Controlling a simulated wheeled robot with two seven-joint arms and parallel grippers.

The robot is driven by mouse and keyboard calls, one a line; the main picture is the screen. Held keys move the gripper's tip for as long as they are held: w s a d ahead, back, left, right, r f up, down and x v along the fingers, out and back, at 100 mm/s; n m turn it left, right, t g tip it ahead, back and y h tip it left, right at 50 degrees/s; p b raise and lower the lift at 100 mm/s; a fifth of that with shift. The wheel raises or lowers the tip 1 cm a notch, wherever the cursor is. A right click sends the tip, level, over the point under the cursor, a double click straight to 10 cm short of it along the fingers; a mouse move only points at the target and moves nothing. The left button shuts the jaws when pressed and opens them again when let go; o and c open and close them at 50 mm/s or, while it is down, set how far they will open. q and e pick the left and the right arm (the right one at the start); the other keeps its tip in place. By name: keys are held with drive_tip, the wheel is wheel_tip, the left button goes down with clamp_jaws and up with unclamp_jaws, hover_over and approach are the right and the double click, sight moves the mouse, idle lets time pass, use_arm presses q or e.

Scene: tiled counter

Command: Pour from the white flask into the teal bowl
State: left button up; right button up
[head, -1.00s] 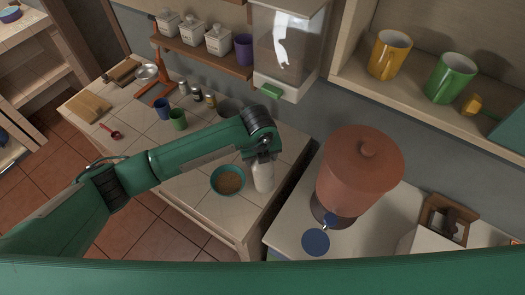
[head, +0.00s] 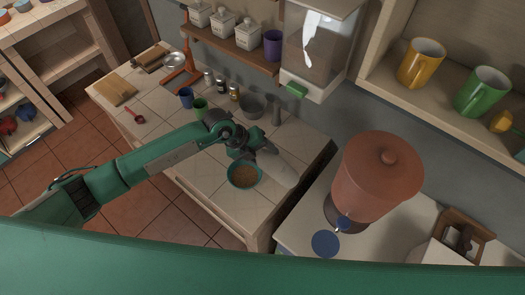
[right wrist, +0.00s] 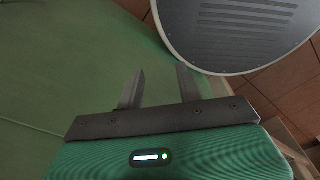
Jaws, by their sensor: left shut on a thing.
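The teal bowl (head: 244,183) sits on the tiled counter in the head view, with brown contents inside. My left gripper (head: 266,151) is just above and right of the bowl's far rim, shut on the white flask (head: 287,168). The flask is tilted, extending toward the lower right from the gripper. It blends with the pale tiles, and its mouth and any flow from it are hard to make out. In the right wrist view, my right gripper (right wrist: 158,78) is open, with nothing between its fingers.
Blue (head: 186,97) and green (head: 200,108) cups, small jars and a grey bowl (head: 251,106) stand behind the arm. A terracotta-coloured dispenser (head: 376,182) stands on the right-hand counter. A clear dispenser (head: 318,50) hangs above. The counter's front left is mostly clear.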

use_arm(q)
wheel_tip(320, 180, down, 2)
drive_tip(key=h, duration=0.3)
drive_tip(key=shift+d+f, duration=0.15)
drive_tip(key=shift+f, duration=0.1)
drive_tip(key=shift+f+h+b, duration=0.35)
drive_tip(key=shift+h, duration=0.05)
drive_tip(key=b, duration=0.3)
drive_tip(key=shift+f+h, duration=0.3)
drive_tip(key=shift+f, duration=0.1)
drive_tip(key=f+h+b, duration=0.1)
drive_tip(key=b, duration=0.3)
drive_tip(key=shift+f+h+b, duration=0.4)
drive_tip(key=shift+f+b, duration=0.1)
drive_tip(key=shift+b, duration=0.7)
drive_tip(key=shift+r+p, duration=0.3)
drive_tip(key=shift+n, duration=0.3)
